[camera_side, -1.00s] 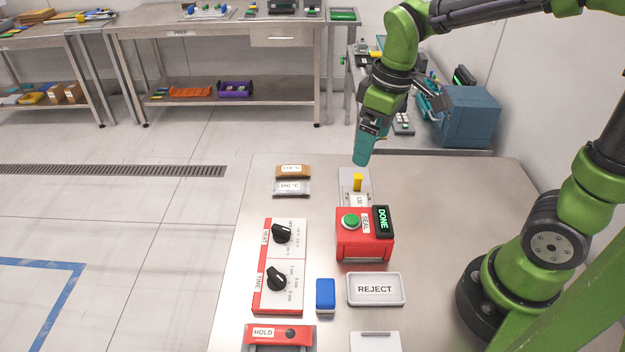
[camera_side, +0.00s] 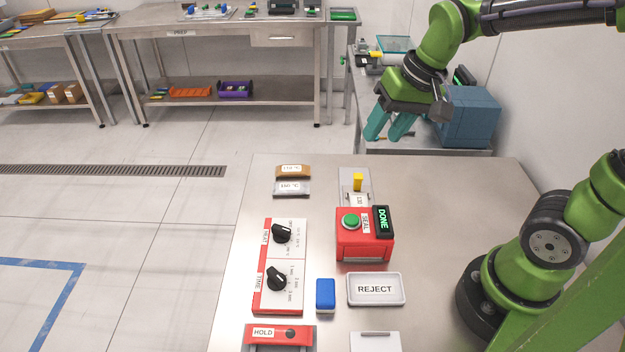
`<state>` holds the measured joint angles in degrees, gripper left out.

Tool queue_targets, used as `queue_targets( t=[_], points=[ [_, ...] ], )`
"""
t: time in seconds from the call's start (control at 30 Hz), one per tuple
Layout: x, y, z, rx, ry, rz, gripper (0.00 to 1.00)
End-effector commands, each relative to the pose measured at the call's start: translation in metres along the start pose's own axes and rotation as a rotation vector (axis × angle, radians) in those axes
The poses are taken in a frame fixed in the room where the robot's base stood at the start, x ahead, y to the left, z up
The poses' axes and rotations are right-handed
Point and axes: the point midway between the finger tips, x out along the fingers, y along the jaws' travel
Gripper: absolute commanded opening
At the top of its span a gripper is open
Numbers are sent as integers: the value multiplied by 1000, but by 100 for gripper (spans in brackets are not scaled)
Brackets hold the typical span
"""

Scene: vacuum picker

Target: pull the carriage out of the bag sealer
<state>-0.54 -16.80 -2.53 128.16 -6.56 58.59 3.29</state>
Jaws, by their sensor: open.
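The bag sealer (camera_side: 364,250) is a red box on the steel table, with a green SEAL button on top and a display reading DONE (camera_side: 382,219). The carriage (camera_side: 356,198) is a pale grey slide lying at the sealer's far side. A yellow upright handle (camera_side: 357,181) stands on it, and a small white label sits between handle and sealer. My gripper (camera_side: 384,136) has teal fingers, spread apart and empty. It hangs above and beyond the handle, a little to its right, clear of the carriage. The inside of the sealer is hidden.
A red-edged panel with HEAT and TIME knobs (camera_side: 281,266) lies left of the sealer. A REJECT tray (camera_side: 376,303), a blue block (camera_side: 325,295) and a HOLD unit (camera_side: 281,334) are nearer. Brown and grey temperature-labelled packets (camera_side: 292,188) lie left of the carriage.

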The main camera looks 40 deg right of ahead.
Motion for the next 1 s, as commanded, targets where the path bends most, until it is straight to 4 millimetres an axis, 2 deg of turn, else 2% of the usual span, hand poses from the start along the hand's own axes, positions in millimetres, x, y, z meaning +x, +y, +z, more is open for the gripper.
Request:
queue_targets(
  t=[0.1,0.23,0.37,0.43,0.53,0.67,1.0],
  points=[
    [23,3,-31,80,-97,93,45],
    [43,8,-57,171,-167,192,45],
    [52,12,-77,256,-197,267,45],
    [46,12,-84,296,-193,286,45],
    [45,14,-81,332,-200,300,45],
    [58,17,-77,337,-203,300,45],
    [125,36,-58,336,-204,300,45]
  ],
)
